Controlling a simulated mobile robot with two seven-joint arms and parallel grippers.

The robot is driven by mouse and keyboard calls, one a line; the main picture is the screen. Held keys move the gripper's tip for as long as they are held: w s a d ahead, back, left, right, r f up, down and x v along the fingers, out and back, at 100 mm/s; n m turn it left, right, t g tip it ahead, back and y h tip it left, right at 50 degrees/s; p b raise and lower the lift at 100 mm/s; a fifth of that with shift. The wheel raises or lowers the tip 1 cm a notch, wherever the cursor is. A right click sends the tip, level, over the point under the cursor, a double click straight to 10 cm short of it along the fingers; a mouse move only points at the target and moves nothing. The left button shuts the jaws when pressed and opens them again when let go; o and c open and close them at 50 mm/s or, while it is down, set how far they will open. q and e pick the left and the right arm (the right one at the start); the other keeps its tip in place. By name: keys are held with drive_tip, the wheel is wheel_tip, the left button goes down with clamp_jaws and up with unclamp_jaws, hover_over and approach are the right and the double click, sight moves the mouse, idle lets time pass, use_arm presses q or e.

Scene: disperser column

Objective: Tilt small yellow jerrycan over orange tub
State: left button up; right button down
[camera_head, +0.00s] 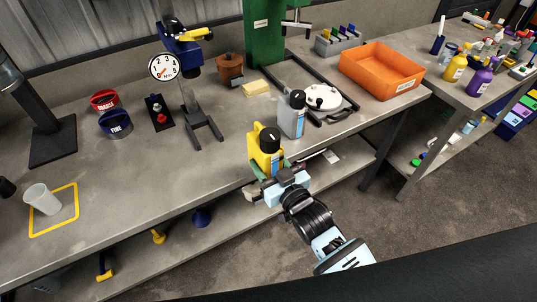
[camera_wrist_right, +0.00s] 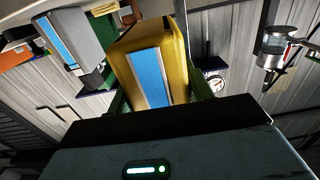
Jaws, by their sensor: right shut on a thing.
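The small yellow jerrycan (camera_head: 263,146) with a black cap stands about upright at the front edge of the bench in the head view. My right gripper (camera_head: 269,170) is shut on it from the front. In the right wrist view the jerrycan (camera_wrist_right: 178,55), with its blue label, sits between the green fingers. The orange tub (camera_head: 372,80) lies at the back right of the bench, well away from the jerrycan. It looks empty. I cannot tell whether the jerrycan touches the bench. My left gripper is not in view.
A grey jerrycan (camera_head: 293,118) stands close on the right of the yellow one. A white round-lidded item (camera_head: 323,97) and the green column (camera_head: 264,35) stand behind. A gauge stand (camera_head: 190,105) is to the left. The bench front left of the jerrycan is clear.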

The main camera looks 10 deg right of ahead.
drive_tip(key=s+d+r+m+h, duration=0.2)
drive_tip(key=s+d+r+h, duration=0.1)
drive_tip(key=s+d, duration=0.3)
drive_tip(key=s+d+r+m+t+h, duration=0.1)
drive_tip(key=s+d+r+m+h, duration=0.1)
drive_tip(key=s+d+r, duration=0.3)
drive_tip(key=s+d+h, duration=0.1)
drive_tip(key=s+d, duration=0.1)
drive_tip(key=shift+s+d+r, duration=0.3)
drive_tip(key=shift+r, duration=0.1)
drive_tip(key=shift+w, duration=0.15)
